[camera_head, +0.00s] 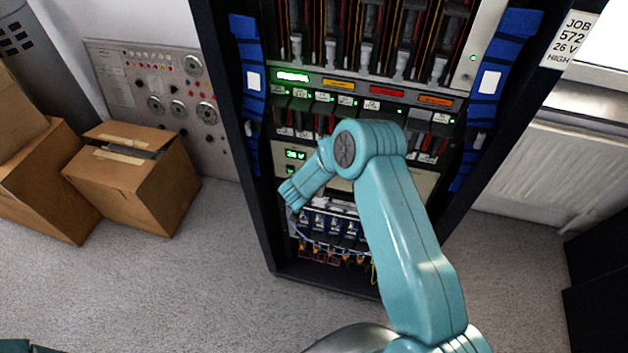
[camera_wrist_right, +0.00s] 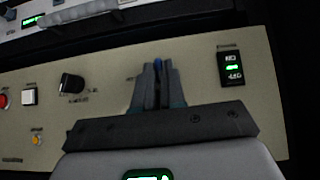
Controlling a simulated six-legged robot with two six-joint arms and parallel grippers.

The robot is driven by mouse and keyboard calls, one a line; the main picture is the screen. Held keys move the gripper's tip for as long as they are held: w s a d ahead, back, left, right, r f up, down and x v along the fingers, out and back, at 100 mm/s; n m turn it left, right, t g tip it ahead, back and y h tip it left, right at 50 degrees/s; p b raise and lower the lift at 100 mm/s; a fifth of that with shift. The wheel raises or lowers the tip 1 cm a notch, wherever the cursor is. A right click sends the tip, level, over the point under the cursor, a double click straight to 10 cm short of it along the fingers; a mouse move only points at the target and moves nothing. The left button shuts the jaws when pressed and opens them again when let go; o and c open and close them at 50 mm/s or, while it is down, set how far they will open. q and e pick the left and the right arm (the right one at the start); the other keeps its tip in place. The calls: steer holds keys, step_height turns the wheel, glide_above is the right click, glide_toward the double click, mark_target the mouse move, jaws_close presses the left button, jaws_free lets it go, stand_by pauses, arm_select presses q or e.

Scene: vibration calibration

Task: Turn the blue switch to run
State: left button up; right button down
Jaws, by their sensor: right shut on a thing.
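In the right wrist view my right gripper (camera_wrist_right: 158,72) is shut on a blue switch (camera_wrist_right: 158,63). Only a small blue piece shows between the fingertips, in front of a cream panel (camera_wrist_right: 195,72). The fingers hide most of the switch and the markings around it, so its setting cannot be read. In the head view my teal right arm reaches in front of the rack, and its wrist and gripper cover the switch there. My left gripper is in neither view.
On the panel are a black knob (camera_wrist_right: 72,83), a white button (camera_wrist_right: 29,97), a red button (camera_wrist_right: 3,100), an amber lamp (camera_wrist_right: 37,139) and a small display (camera_wrist_right: 231,67). The black rack (camera_head: 232,130) stands on grey carpet (camera_head: 190,290). Cardboard boxes (camera_head: 140,190) lie left.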

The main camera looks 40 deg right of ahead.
steer(key=shift+r, duration=0.1)
steer(key=c, duration=1.2)
jaws_free()
steer(key=b+v, duration=0.1)
steer(key=v, duration=1.5)
steer(key=shift+s+r+b, duration=0.1)
steer(key=shift+s+b, duration=0.05)
steer(key=shift+b, duration=0.15)
